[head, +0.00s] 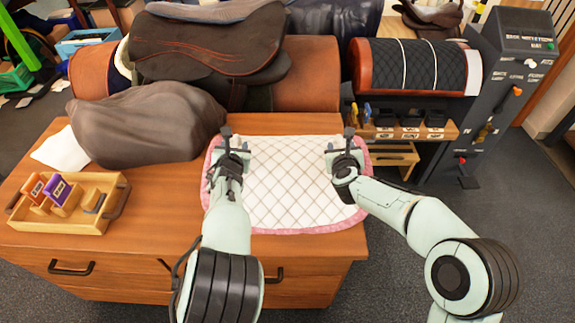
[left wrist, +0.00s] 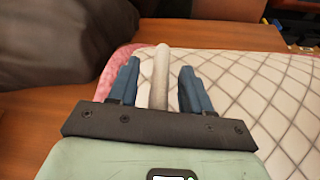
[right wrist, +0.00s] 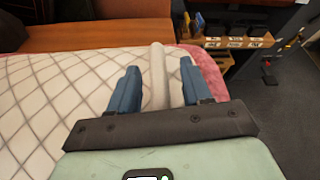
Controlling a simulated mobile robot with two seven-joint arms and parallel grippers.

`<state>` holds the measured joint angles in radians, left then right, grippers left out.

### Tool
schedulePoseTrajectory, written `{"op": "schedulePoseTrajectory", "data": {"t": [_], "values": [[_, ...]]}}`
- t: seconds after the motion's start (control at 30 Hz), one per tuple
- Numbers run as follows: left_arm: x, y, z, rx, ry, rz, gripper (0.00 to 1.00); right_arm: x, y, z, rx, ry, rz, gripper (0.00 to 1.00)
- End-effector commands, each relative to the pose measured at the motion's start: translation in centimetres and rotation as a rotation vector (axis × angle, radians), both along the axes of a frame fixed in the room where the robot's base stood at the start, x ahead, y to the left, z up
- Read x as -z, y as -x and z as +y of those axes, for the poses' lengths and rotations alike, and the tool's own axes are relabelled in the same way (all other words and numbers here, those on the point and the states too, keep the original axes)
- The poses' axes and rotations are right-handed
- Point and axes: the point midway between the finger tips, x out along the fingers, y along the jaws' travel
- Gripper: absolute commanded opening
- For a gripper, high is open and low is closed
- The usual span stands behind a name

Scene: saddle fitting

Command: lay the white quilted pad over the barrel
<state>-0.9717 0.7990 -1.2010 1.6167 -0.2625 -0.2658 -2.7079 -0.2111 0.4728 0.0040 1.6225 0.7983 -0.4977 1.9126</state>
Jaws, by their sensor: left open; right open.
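The white quilted pad (head: 290,185), with a pink border, lies flat on the wooden cabinet top; it also shows in the left wrist view (left wrist: 255,95) and the right wrist view (right wrist: 60,100). My left gripper (head: 233,147) is open at its far left part, with a pale rounded strip (left wrist: 160,75) between the fingers. My right gripper (head: 345,147) is open at its far right part, with a similar pale strip (right wrist: 157,75) between the fingers. A brown leather barrel (head: 312,75) lies behind the pad, with a dark saddle (head: 205,50) over its left part.
A grey-brown covered lump (head: 145,125) sits left of the pad. A wooden tray (head: 75,220) with small coloured items is at the front left. A second barrel (head: 362,70) with a black quilted cover (head: 420,65) stands at right beside a dark machine (head: 515,60).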

Motion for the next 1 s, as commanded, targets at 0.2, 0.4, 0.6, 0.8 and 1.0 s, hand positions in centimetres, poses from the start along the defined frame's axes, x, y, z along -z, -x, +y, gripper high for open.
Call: {"op": "schedulePoseTrajectory", "data": {"t": [0.2, 0.4, 0.6, 0.8, 1.0], "values": [[0.47, -1.11, 0.09, 0.001, 0.001, 0.0, 0.49, 0.45, -1.11, -0.03, -0.001, 0.001, -0.001, 0.49], [0.5, -1.17, 0.08, 0.001, 0.001, 0.0, 0.49, 0.46, -1.16, -0.05, -0.001, 0.0, 0.0, 0.49], [0.49, -1.15, 0.09, 0.001, 0.001, 0.0, 0.1, 0.45, -1.14, -0.04, -0.001, 0.0, 0.0, 0.1], [0.47, -1.14, 0.1, 0.0, 0.001, 0.0, 0.0, 0.45, -1.13, -0.06, -0.001, 0.0, -0.001, 0.0], [0.26, -1.17, 0.11, 0.0, 0.001, -0.003, 0.0, 0.21, -1.16, -0.06, -0.001, 0.0, -0.003, 0.0]]}}
